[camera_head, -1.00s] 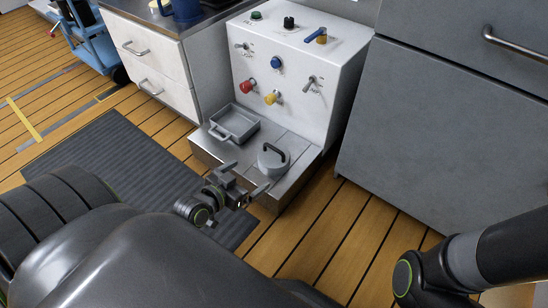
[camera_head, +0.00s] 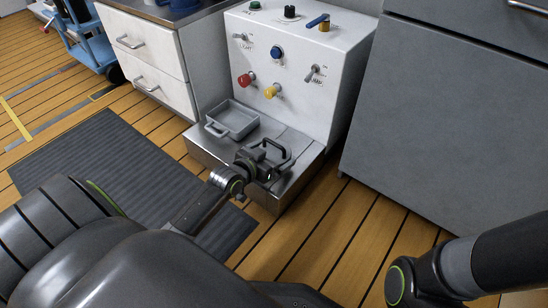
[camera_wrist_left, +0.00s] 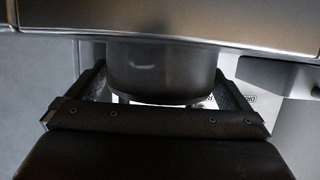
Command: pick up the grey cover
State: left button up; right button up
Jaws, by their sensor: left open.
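The grey cover (camera_head: 284,155), round with a black bar handle on top, is on the low steel ledge (camera_head: 292,188) in front of the white panel. My left gripper (camera_head: 265,164) is right at it and hides much of it in the head view. In the left wrist view the dark rounded side of the cover (camera_wrist_left: 163,72) shows between my two open fingers (camera_wrist_left: 163,92). Whether either finger touches it I cannot tell. My right gripper is not in view; only a part of my right arm shows at lower right.
A grey tray with a handle (camera_head: 233,120) sits on the ledge left of the cover. The white panel (camera_head: 292,60) behind carries several knobs and switches. A grey cabinet (camera_head: 450,110) stands to the right, white drawers (camera_head: 150,60) to the left. A dark mat (camera_head: 110,165) lies on the wooden floor.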

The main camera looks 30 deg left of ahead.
pick_arm(q)
jog(key=shift+w+f, duration=0.15)
jog(key=shift+w, duration=0.35)
jog(key=shift+c, duration=0.3)
jog(key=c, duration=0.7)
jog(key=shift+c, duration=0.3)
